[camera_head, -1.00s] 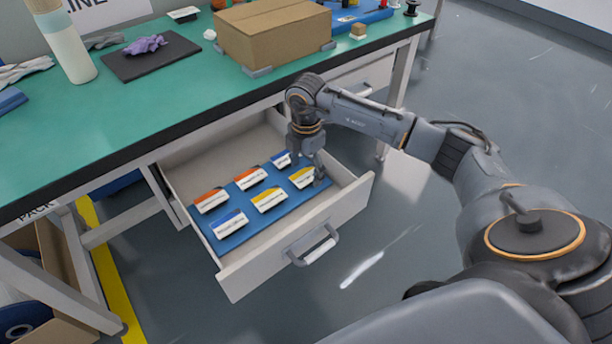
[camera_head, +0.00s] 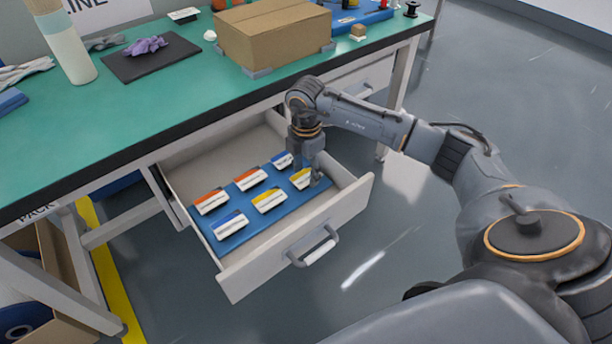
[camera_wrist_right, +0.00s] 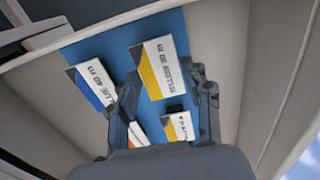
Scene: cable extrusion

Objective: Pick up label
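My right gripper (camera_head: 311,172) is low over the right end of the label tray in the open drawer. In the right wrist view its two fingers (camera_wrist_right: 163,92) are spread apart, and nothing is held between them. A yellow-and-white label (camera_head: 300,179) is right at the gripper and partly hidden; it also shows between the fingers in the wrist view (camera_wrist_right: 179,126). A second yellow label (camera_head: 269,200), marked "YELLOW 20 m" (camera_wrist_right: 161,68), lies beside it. Two blue labels (camera_head: 230,225) (camera_head: 281,160) and two orange labels (camera_head: 211,201) (camera_head: 251,179) share the tray. My left gripper is out of view.
The blue tray (camera_head: 249,235) lies in the pulled-out drawer (camera_head: 250,277), whose walls stand close around the gripper. The green bench top (camera_head: 140,105) overhangs behind. A cardboard box (camera_head: 275,35) and a dark mat (camera_head: 140,65) are on it.

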